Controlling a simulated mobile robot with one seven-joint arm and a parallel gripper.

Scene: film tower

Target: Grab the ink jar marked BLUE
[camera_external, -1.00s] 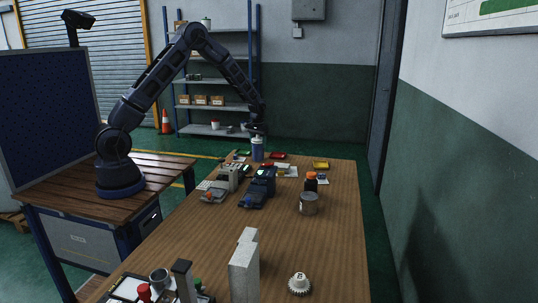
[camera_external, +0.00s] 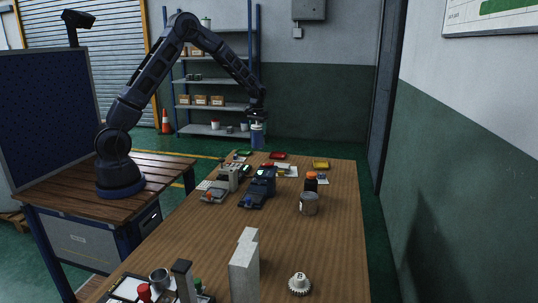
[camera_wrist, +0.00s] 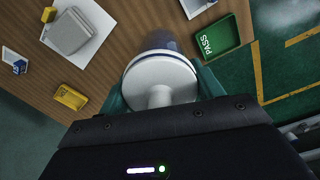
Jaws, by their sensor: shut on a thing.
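My gripper (camera_external: 257,119) is shut on a blue jar (camera_external: 257,136) with a pale top, above the far end of the wooden table. In the wrist view the jar's round white lid with a knob (camera_wrist: 160,80) sits between the greenish fingers of my gripper (camera_wrist: 160,95), and a bit of its bluish body shows beyond the lid. No marking on the jar can be read. A dark jar with an orange cap (camera_external: 311,182) stands on the table's right side; its label cannot be read.
A grey can (camera_external: 309,204) and two dark handheld devices (camera_external: 258,190) stand on the table (camera_external: 200,240). Red, yellow (camera_external: 320,165) and green trays lie near the far end; the green one reads PASS (camera_wrist: 216,38). A pale block (camera_external: 244,270) stands in front.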

